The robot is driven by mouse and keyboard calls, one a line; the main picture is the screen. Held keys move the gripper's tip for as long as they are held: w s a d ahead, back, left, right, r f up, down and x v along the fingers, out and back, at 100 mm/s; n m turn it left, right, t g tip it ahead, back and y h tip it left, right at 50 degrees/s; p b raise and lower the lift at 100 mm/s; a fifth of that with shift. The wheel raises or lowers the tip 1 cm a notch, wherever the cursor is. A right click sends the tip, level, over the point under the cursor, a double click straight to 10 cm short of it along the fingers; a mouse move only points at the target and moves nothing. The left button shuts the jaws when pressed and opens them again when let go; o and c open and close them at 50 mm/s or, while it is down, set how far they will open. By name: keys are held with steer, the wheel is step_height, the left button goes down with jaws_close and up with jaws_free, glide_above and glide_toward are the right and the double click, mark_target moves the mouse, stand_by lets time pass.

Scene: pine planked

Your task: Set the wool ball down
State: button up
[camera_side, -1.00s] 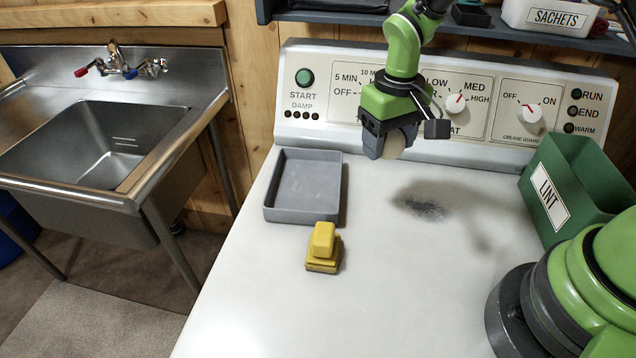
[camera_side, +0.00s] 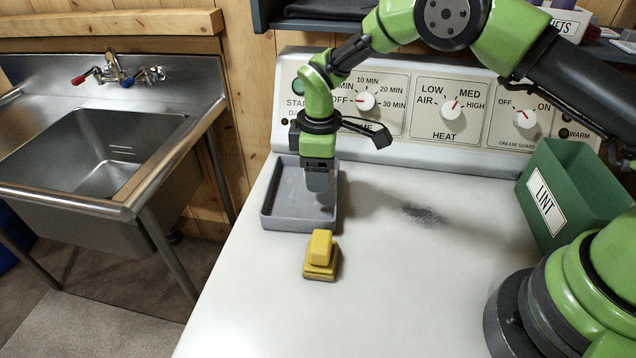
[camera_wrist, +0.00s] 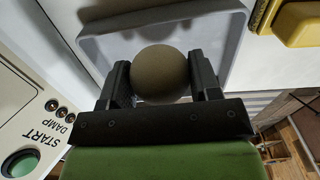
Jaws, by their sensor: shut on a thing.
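The wool ball (camera_wrist: 161,75) is round and grey-brown in the wrist view, between the two fingers of my gripper (camera_wrist: 163,80), which is shut on it. In the side view my gripper (camera_side: 319,188) points down over the right part of the grey tray (camera_side: 269,208). The ball is hidden behind the fingers there. The tray also shows behind the ball in the wrist view (camera_wrist: 125,18). I cannot tell whether the ball touches the tray floor.
A yellow block-like tool (camera_side: 320,256) stands just in front of the tray. A dark fluff patch (camera_side: 424,214) lies on the white top. A green LINT bin (camera_side: 568,190) stands at the right. The control panel (camera_side: 440,100) rises behind. The front of the top is clear.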

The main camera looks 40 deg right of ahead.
steer(key=shift+f, duration=1.75)
steer(key=shift+f, duration=0.1)
steer(key=o, duration=0.9)
step_height(320, 180, up, 12)
steer(key=shift+r, duration=0.2)
